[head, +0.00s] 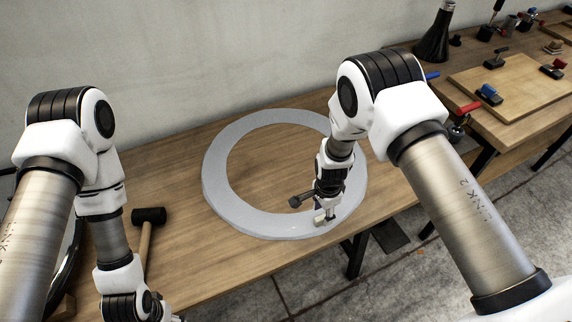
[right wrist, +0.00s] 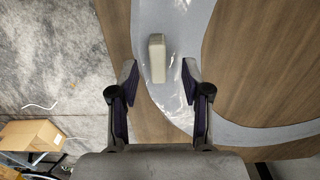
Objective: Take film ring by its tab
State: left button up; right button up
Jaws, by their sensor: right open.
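The film ring (head: 222,178) is a flat, pale grey ring lying on the wooden table. Its tab (right wrist: 157,58) is a small beige block standing up from the ring's band. In the head view the tab (head: 320,221) is small and partly hidden by my right gripper (head: 326,208). My right gripper (right wrist: 160,74) is open and empty above the ring's near right band. In the right wrist view its fingers stand on either side of the tab's near end, with gaps on both sides. My left arm reaches the bottom edge of the head view; its gripper fingers do not show.
A black-headed mallet (head: 149,216) lies on the table left of the ring, near my left arm. The table's front edge runs close to the ring. A second bench (head: 510,85) with clamps stands at the right. A cardboard box (right wrist: 30,134) is on the floor.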

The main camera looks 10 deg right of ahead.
aim_at(323, 216)
jog(key=shift+s+f, duration=0.2)
jog(key=shift+f, duration=0.95)
jog(key=shift+w+d+f, duration=0.1)
jog(key=shift+w+f, duration=0.05)
jog(key=shift+f, duration=0.2)
jog(key=shift+r, duration=0.1)
grip_shut()
